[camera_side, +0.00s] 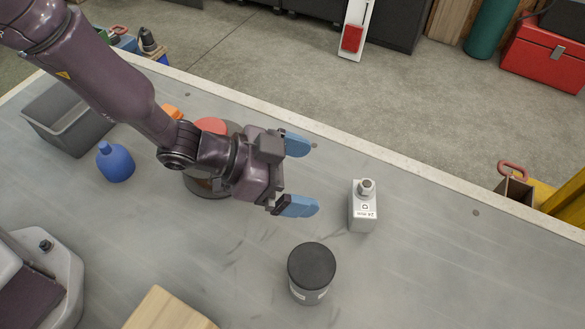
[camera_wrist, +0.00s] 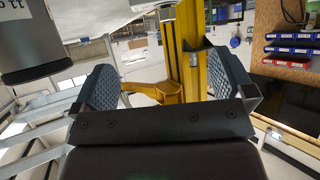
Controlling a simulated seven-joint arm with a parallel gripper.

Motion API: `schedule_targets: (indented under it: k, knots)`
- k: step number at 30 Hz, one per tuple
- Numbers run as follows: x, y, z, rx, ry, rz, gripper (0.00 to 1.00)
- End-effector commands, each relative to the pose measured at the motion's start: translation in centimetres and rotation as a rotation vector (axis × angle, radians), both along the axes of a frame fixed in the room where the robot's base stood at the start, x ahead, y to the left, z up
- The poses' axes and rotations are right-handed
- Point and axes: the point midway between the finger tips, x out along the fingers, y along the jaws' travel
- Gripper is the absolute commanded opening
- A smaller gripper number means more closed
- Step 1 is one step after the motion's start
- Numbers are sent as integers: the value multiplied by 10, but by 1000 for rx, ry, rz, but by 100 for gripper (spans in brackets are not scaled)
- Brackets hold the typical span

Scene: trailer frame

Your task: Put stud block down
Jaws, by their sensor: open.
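The stud block (camera_side: 362,213) is a light grey metal block with a threaded stud and nut on top and a "D" label on its face. It stands upright on the grey table (camera_side: 420,265), right of my gripper in the side view. My gripper (camera_side: 307,178) has its two blue fingers spread apart with nothing between them, and a gap separates it from the block. In the wrist view my gripper (camera_wrist: 165,85) also shows wide apart and empty.
A black-lidded jar (camera_side: 311,268) stands just below my gripper in the side view; it also shows in the wrist view (camera_wrist: 30,55). A blue bottle (camera_side: 115,162), a grey bin (camera_side: 65,118) and a wooden block (camera_side: 168,310) are further left. The table's right side is clear.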

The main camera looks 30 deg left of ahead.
Motion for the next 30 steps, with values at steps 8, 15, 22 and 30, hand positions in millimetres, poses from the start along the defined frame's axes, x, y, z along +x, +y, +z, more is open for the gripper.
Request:
schedule_targets:
  k: [8,15,22,30]
  knots:
    - [-6,8,6,-1,0,-2,100]
    - [2,17,17,10,-7,35,100]
    - [41,95,100,108,1,317,100]
    - [9,225,193,224,148,673,100]
